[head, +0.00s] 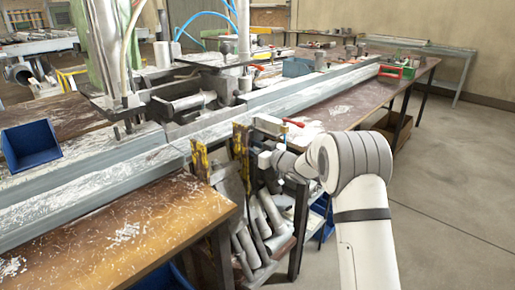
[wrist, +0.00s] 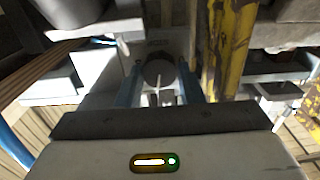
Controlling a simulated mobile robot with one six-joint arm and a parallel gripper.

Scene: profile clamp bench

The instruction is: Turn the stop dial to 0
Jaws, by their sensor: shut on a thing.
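The stop dial (wrist: 158,72) is a dark round knob on a pale plate in the wrist view. A thin light mark shows at its lower edge. My gripper (wrist: 158,88) has one blue finger on each side of the dial and is shut on it. In the head view my gripper (head: 268,158) is at the bench's front, beside the yellow clamp parts. The dial cannot be made out there.
Yellow upright bars (wrist: 230,45) stand close to the right of my gripper. A long metal profile (head: 90,185) runs along the bench. A red-handled lever (head: 293,123) sits just above my wrist. Tubes lie on a shelf (head: 262,270) below. The floor at right is clear.

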